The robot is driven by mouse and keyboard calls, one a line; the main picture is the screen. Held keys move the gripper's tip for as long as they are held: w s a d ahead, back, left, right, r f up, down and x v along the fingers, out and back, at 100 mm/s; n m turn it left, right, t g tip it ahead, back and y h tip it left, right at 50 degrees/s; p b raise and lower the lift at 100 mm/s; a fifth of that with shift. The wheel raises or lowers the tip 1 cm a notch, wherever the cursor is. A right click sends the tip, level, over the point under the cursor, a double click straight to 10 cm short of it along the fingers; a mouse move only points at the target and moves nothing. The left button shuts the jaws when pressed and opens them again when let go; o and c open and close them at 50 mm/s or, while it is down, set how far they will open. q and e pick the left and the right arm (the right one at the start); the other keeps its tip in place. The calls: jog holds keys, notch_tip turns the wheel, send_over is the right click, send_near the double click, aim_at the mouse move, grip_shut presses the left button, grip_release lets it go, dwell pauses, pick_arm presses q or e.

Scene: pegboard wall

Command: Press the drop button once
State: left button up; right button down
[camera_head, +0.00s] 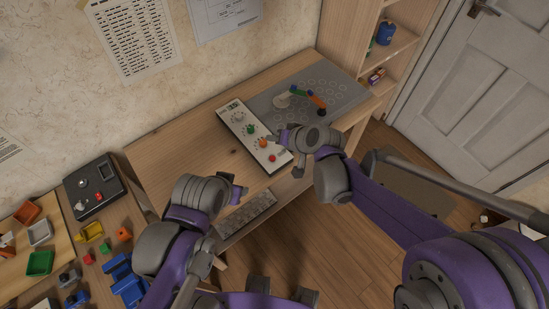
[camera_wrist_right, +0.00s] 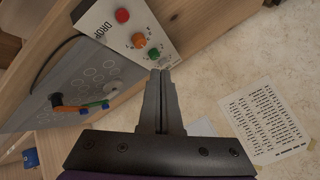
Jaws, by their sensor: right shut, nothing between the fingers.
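A white control panel (camera_head: 228,113) lies on the wooden desk, with a dial (camera_head: 238,118), a green knob (camera_head: 250,130), an orange knob (camera_head: 263,143) and a red button (camera_head: 272,158) in a row. In the right wrist view the red button (camera_wrist_right: 122,15) sits beside the printed word DROP; the orange knob (camera_wrist_right: 138,40) and green knob (camera_wrist_right: 153,53) lie nearer the fingers. My right gripper (camera_head: 276,139) is shut and empty beside the panel; its fingertips (camera_wrist_right: 160,72) appear near the green knob, apart from the red button. My left gripper (camera_head: 243,190) is near the desk's front edge, its jaw opening unclear.
A grey perforated board (camera_head: 340,92) with a coloured jointed piece lies right of the panel. A keyboard (camera_head: 246,213) lies near the front edge. A black box (camera_head: 80,178) and several coloured bins and blocks are at left. Shelves (camera_head: 398,45) stand at the back right.

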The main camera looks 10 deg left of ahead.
pick_arm(q)
jog(key=shift+f, duration=0.1)
pick_arm(e)
jog(key=shift+f, duration=0.1)
jog(key=b, duration=0.5)
send_over(272, 159)
jog(key=f, duration=0.7)
jog(key=shift+s+d+f, duration=0.25)
jog(key=shift+s+d, duration=0.05)
jog(key=shift+d, duration=0.1)
pick_arm(q)
notch_tip(272, 159, down, 7)
jog(key=s, duration=0.2)
pick_arm(e)
jog(key=shift+f, duration=0.55)
pick_arm(q)
jog(key=shift+b, duration=0.3)
pick_arm(e)
jog(key=shift+f, duration=0.15)
pick_arm(q)
jog(key=shift+s+f+b, duration=0.15)
jog(key=shift+f+b, duration=0.15)
pick_arm(e)
jog(key=shift+f, duration=0.3)
